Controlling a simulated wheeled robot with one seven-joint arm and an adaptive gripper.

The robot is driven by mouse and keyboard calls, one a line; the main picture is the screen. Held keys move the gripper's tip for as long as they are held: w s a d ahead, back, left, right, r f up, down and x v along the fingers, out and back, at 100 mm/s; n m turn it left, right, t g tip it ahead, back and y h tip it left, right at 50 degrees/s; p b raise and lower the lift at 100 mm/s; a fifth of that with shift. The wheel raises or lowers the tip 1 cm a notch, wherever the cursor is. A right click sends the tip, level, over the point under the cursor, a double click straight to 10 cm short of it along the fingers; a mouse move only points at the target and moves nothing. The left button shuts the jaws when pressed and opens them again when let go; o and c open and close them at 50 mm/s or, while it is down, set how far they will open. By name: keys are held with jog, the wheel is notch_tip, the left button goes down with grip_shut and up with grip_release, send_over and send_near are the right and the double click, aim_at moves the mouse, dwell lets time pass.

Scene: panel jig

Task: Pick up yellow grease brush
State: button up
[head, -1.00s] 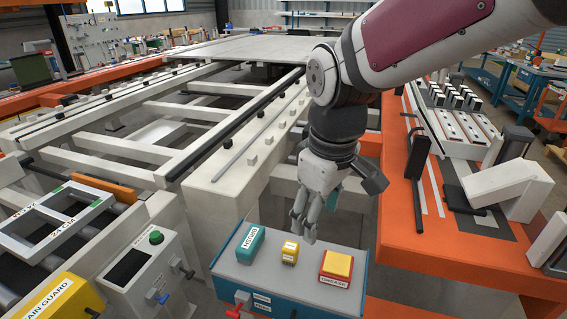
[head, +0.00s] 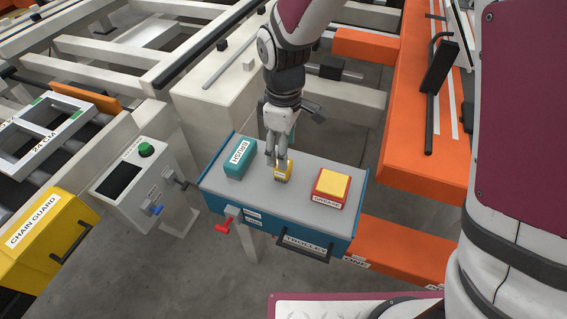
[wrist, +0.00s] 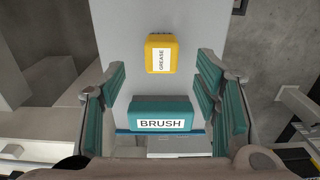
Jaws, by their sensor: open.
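The yellow grease brush is a small yellow block (head: 284,173) in the middle of the trolley top, partly hidden by my fingers in the head view. In the wrist view the yellow block (wrist: 161,53), labelled GREASE, lies beyond my fingertips, near the top middle. My gripper (head: 275,158) points down over the trolley, close to the yellow block. In the wrist view my gripper (wrist: 162,95) has its teal-padded fingers spread wide with nothing held.
A teal block (head: 240,158), labelled BRUSH in the wrist view (wrist: 160,115), sits left of it on the grey-topped blue trolley (head: 215,181). A red-and-yellow block (head: 332,187) sits to the right. A control box (head: 130,180) and yellow chain guard (head: 45,235) stand left.

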aim_at(281, 176)
jog(key=shift+a+f, duration=0.15)
jog(key=shift+f, duration=3)
jog(key=c, duration=1.2)
